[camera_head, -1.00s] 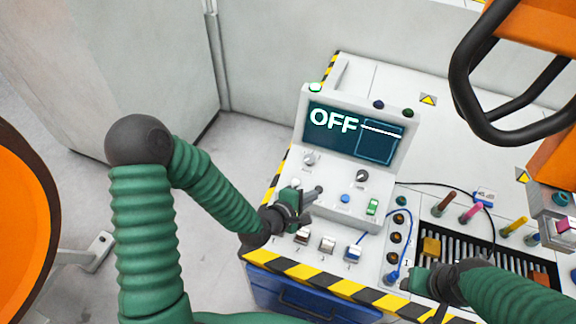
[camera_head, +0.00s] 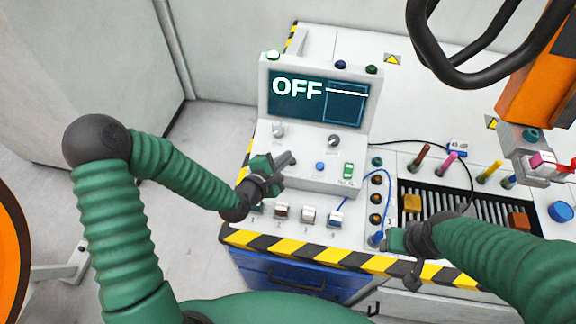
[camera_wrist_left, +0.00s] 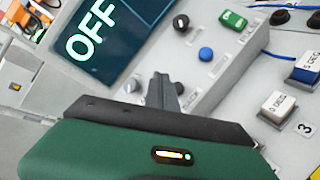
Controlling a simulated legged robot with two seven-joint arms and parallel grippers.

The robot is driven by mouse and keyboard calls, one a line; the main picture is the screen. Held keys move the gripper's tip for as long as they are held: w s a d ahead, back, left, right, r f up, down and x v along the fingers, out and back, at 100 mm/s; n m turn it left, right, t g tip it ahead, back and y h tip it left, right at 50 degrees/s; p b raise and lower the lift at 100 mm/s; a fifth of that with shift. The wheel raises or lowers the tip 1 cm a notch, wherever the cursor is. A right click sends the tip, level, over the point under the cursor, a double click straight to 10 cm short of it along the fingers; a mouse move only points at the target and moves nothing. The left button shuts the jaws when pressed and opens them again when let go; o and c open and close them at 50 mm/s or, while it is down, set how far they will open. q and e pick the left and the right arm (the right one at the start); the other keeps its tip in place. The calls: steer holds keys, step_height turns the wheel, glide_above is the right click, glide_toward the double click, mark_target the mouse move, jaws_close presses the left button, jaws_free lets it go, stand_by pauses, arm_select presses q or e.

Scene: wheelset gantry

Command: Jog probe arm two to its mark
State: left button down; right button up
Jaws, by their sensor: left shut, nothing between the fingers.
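The white control console (camera_head: 300,180) has a screen (camera_head: 318,100) reading OFF, two knobs (camera_head: 334,141), a blue button (camera_head: 320,166) and a green rocker (camera_head: 348,170). Numbered rocker switches, including switch three (camera_head: 308,215), line its front; a white one (camera_wrist_left: 282,107) reads 0 DEG in the left wrist view. My left gripper (camera_head: 290,160) is shut and empty, over the console face left of the blue button; contact cannot be told. Its fingertips (camera_wrist_left: 165,92) overlap a knob in the wrist view. My right gripper (camera_head: 392,241) is beside the blue cable plug (camera_head: 376,238); its fingers are unclear. I cannot identify probe arm two.
A slotted black tray (camera_head: 455,203) holds yellow and brown blocks, with coloured pegs (camera_head: 447,163) behind it. An orange machine with a black handle (camera_head: 470,60) overhangs the right. A striped edge (camera_head: 340,258) bounds the bench front.

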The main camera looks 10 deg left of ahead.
mark_target(292, 161)
arm_select(q)
steer(key=shift+w+d+f+b, duration=0.35)
steer(key=shift+d+f, duration=0.1)
steer(key=shift+f, duration=0.2)
steer(key=shift+w+d+f+b, duration=0.2)
steer(key=shift+d+f+b, duration=0.15)
steer(key=shift+f, duration=0.25)
steer(key=shift+w+d+f, duration=0.2)
steer(key=shift+f, duration=0.05)
steer(key=shift+a+f, duration=0.1)
steer(key=shift+f, duration=0.05)
steer(key=shift+w+a+f+b, duration=0.1)
steer(key=shift+a+b, duration=0.2)
steer(key=shift+a, duration=0.65)
steer(key=shift+d, duration=0.75)
steer(key=shift+a, duration=0.55)
arm_select(e)
steer(key=f, duration=0.1)
steer(key=d+f, duration=0.1)
steer(key=f, duration=0.1)
arm_select(q)
steer(key=shift+d, duration=0.15)
